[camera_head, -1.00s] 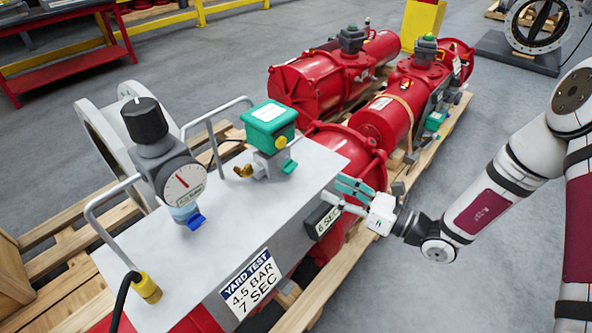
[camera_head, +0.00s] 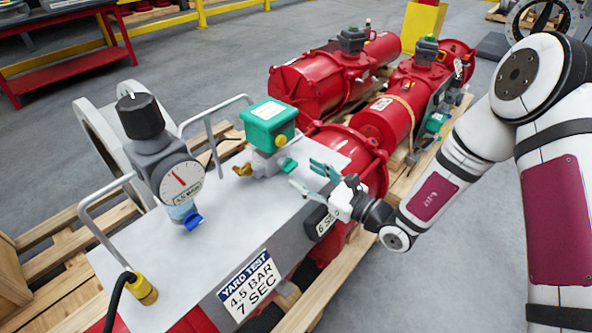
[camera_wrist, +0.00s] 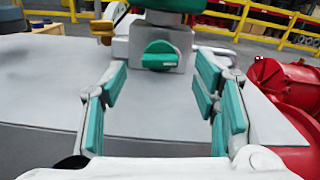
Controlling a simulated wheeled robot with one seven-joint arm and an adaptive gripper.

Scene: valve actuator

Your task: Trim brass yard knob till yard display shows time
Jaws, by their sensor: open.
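A brass knob (camera_head: 243,170) sticks out at the left of a valve block with a green top (camera_head: 269,117). It also shows at the upper left of the wrist view (camera_wrist: 101,31). A green knob (camera_wrist: 160,56) is on the block's near face. My gripper (camera_head: 312,181) is open and empty over the grey panel. In the wrist view its teal-padded fingers (camera_wrist: 161,82) spread either side of the green knob's line, short of it. The yard display (camera_head: 320,223) on the panel's side reads "6 SEC", partly hidden by my gripper.
A gauge with a black knob (camera_head: 140,117) stands on the panel at left, near metal handles. A "YARD TEST 4.5 BAR 7 SEC" label (camera_head: 249,285) is on the front. Red actuators (camera_head: 335,75) lie on pallets behind. The panel's middle is clear.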

